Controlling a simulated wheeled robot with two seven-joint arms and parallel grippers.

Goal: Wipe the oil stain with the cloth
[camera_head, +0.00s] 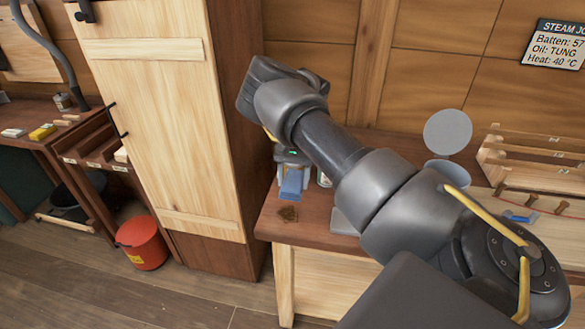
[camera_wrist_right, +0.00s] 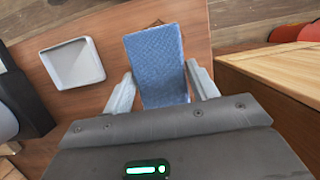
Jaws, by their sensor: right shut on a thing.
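The blue cloth (camera_head: 291,184) hangs from my right gripper (camera_head: 292,163) over the left end of the wooden bench. In the right wrist view the cloth (camera_wrist_right: 158,62) lies between the two fingers of the gripper (camera_wrist_right: 161,88), which is shut on it. The oil stain (camera_head: 288,214) is a small dark brown patch on the bench top, just in front of the cloth. In the right wrist view only a sliver of dark stain (camera_wrist_right: 155,23) shows beyond the cloth's far edge. I cannot tell whether the cloth touches the bench. My left gripper is not in view.
A shallow pale tray (camera_wrist_right: 73,63) lies on the bench (camera_head: 305,232) beside the stain. A tall wooden cabinet (camera_head: 160,110) stands close on the left. A red bucket (camera_head: 142,243) is on the floor. A wooden rack (camera_head: 535,160) stands at the right.

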